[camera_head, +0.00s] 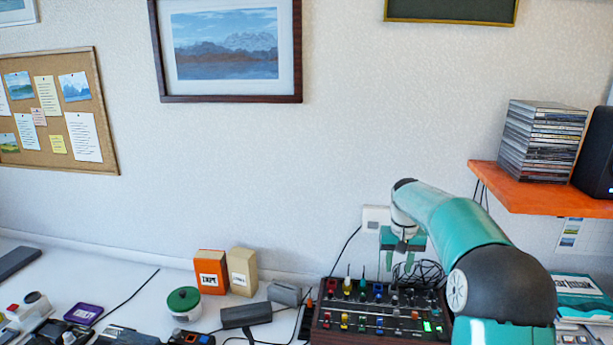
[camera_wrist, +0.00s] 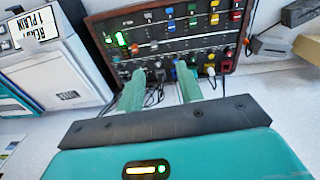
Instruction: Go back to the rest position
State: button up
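My gripper (camera_wrist: 161,92) shows in the wrist view with its two green fingers spread apart and nothing between them. It points toward the mixer panel (camera_wrist: 165,45) with coloured knobs, plugs and cables. In the head view my teal arm reaches in from the lower right, and its end hangs above and behind the mixer panel (camera_head: 375,322). The fingertips are not clear in the head view.
An orange shelf (camera_head: 545,188) at the right holds a stack of disc cases (camera_head: 541,140) and a black speaker (camera_head: 596,152). Orange and tan boxes (camera_head: 211,273), a green-lidded pot (camera_head: 184,303) and small devices stand on the white desk (camera_head: 70,275).

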jog(key=s+a+r+t, duration=0.1)
jog(key=s+a+r, duration=0.25)
jog(key=s, duration=0.25)
jog(key=s+a+r+n+t, duration=0.1)
jog(key=s+a+r, duration=0.1)
jog(key=s+r, duration=0.3)
jog(key=s+a+r, duration=0.2)
jog(key=s+r, duration=0.1)
jog(key=s, duration=0.4)
jog(key=s+a+f+t, duration=0.1)
jog(key=s+f, duration=0.1)
jog(key=s, duration=0.7)
jog(key=s+a+f+t, duration=0.2)
jog(key=s, duration=0.8)
jog(key=shift+s+a+f+n, duration=0.15)
jog(key=shift+s+a+n, duration=0.05)
jog(key=shift+n, duration=0.2)
